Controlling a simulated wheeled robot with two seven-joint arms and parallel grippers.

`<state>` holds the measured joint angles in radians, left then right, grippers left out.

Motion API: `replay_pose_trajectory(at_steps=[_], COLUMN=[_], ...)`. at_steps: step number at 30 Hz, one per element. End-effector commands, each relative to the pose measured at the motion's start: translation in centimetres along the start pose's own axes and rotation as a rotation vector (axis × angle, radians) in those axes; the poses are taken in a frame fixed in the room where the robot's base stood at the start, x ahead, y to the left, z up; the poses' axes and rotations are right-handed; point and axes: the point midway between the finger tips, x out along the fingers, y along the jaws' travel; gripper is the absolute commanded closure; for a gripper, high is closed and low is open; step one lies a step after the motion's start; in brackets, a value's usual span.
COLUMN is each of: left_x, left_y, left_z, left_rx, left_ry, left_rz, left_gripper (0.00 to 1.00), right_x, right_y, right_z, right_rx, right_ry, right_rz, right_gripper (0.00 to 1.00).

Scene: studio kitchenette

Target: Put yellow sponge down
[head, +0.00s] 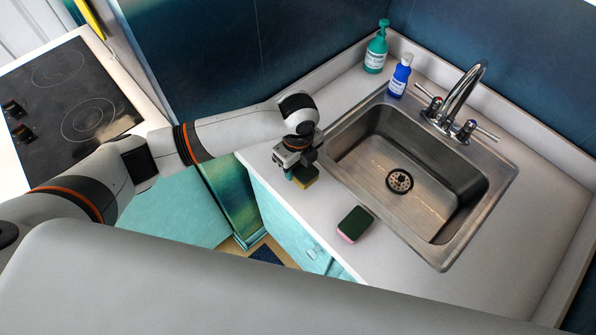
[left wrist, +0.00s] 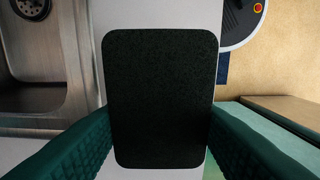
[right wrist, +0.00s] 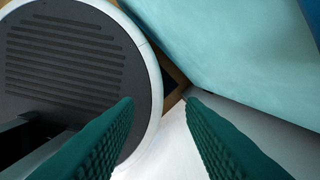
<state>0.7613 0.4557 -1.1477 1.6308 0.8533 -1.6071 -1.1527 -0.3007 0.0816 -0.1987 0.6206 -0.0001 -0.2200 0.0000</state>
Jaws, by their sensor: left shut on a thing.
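My left gripper (head: 293,173) is shut on the yellow sponge (head: 306,179), just above or at the white counter left of the sink. In the head view a bit of yellow shows below a dark top. The sponge's dark top face (left wrist: 160,100) fills the middle of the left wrist view, between the two green fingers. I cannot tell if its underside touches the counter (head: 262,160). My right gripper (right wrist: 158,100) shows only in the right wrist view, with its green fingers apart and nothing between them.
A pink sponge with a dark green top (head: 354,224) lies on the counter near its front edge. The steel sink (head: 345,135) is to the right. A green bottle (head: 376,48) and a blue bottle (head: 400,76) stand behind it. Counter right of the sink is clear.

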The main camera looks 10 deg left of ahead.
Motion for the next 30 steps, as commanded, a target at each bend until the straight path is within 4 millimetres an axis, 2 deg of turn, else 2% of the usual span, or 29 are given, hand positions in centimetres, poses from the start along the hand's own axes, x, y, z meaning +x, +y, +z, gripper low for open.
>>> replay_pose_trajectory(at_steps=[10,21,22,25,30], left_x=[3.8,4.4,4.3,4.3,4.3], left_y=[-0.1,0.0,0.0,0.0,0.0], left_z=[0.1,0.1,0.1,0.1,0.0], left_rx=[-0.001,-0.001,0.0,0.0,0.0], left_ry=[0.0,0.0,0.0,0.0,0.0], left_rz=[-0.002,0.0,0.0,0.0,0.0], left_gripper=[0.7,0.7,0.49,0.33,0.3], right_x=[-0.4,-0.2,-0.3,-0.3,-0.3], right_y=[0.0,0.1,0.1,0.1,0.2], right_z=[0.0,0.0,0.0,0.0,0.0], right_rx=[0.0,-0.001,-0.001,-0.001,-0.001], right_ry=[0.001,0.001,0.001,0.001,0.001], right_rz=[0.0,0.001,0.001,0.001,0.003], right_gripper=[0.64,0.64,0.64,0.64,0.64])
